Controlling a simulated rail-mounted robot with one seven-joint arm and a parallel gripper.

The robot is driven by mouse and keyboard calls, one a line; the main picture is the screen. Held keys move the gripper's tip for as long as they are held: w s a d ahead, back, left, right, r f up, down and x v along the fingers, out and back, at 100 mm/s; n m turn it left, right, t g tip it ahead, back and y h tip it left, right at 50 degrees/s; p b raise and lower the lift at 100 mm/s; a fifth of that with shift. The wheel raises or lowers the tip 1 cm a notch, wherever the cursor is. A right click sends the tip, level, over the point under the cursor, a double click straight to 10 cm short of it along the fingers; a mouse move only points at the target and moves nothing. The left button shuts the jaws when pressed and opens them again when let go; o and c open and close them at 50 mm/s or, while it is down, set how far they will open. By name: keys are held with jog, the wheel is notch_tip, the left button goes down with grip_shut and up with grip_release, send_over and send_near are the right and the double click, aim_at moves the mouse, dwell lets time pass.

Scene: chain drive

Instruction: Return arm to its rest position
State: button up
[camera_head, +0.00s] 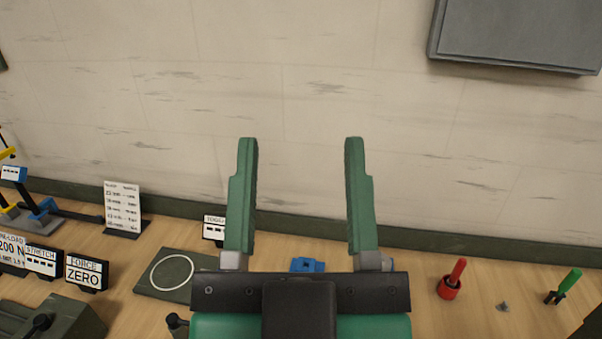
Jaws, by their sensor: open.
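My gripper (301,152) is in the middle of the head camera view, its two green fingers pointing up in the picture and spread wide apart. It is open, with nothing between the fingers but the pale wall behind. It appears in front of the wooden bench (340,258), apart from the things on it. The black gripper body hides part of the bench.
On the left stand a FORCE ZERO sign (87,272), a STRETCH sign (42,262), a printed card (122,207) and a dark plate with a white ring (172,273). A blue part (307,265) lies behind my gripper. A red-handled tool (453,279) and green-handled tool (565,286) stand right.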

notch_tip(320, 180, up, 16)
jog(key=p, duration=1.5)
jog(key=shift+p, duration=0.35)
jog(key=shift+w+a+f, duration=0.1)
